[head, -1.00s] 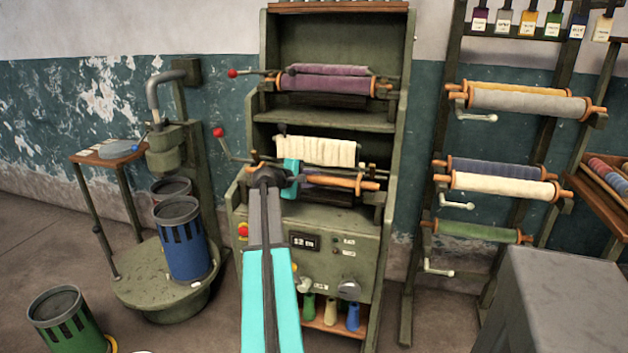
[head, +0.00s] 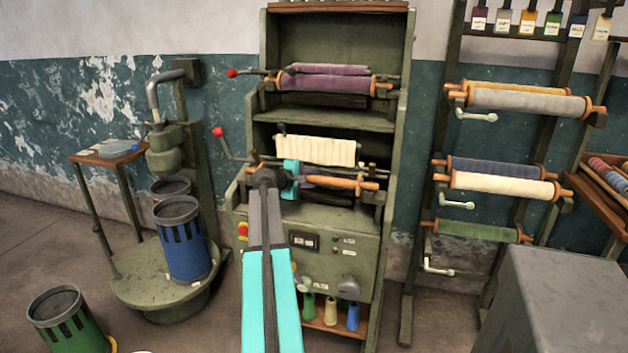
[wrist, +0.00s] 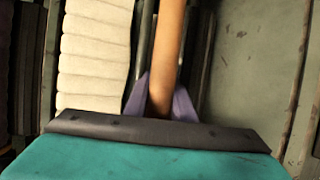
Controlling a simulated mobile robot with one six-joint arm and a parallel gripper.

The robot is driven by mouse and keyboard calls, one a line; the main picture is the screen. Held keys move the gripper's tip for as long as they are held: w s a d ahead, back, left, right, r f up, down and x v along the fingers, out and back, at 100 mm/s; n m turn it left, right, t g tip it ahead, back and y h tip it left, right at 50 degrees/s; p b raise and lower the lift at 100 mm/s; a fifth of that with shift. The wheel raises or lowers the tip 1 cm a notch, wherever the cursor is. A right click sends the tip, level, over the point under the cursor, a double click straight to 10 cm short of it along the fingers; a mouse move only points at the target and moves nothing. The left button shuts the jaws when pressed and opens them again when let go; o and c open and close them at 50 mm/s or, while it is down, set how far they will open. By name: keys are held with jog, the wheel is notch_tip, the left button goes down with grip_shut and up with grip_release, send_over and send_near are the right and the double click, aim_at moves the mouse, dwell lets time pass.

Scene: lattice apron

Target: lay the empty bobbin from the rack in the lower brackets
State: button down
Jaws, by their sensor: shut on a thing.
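The bare wooden bobbin (head: 335,182) lies sideways across the lower part of the green machine. My gripper (head: 292,182) is shut on it left of its middle; the bobbin also shows running up between purple finger pads in the wrist view (wrist: 170,55). The lower brackets (head: 381,198) stand at the machine's sides, with the bobbin's right end close by the right one. I cannot tell whether the bobbin rests in them. My gripper and arm hide part of its left side.
A purple roll (head: 325,83) is in the upper brackets. A red-knobbed lever (head: 219,132) sticks out left. The rack (head: 440,215) with several wound rollers stands right, beside a grey box (head: 555,300).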

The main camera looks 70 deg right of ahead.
jog(key=shift+s+a+f, duration=0.1)
jog(key=shift+a+f, duration=0.05)
jog(key=shift+f, duration=0.7)
jog(key=c, duration=1.5)
grip_release()
jog(key=shift+o, duration=0.3)
jog(key=shift+w+a+r, duration=0.15)
jog(key=shift+w+a, duration=0.05)
jog(key=shift+a, duration=0.3)
jog(key=r+v, duration=0.1)
jog(key=v, duration=1.2)
jog(key=shift+d+r+b, duration=0.2)
jog(key=shift+b, duration=0.2)
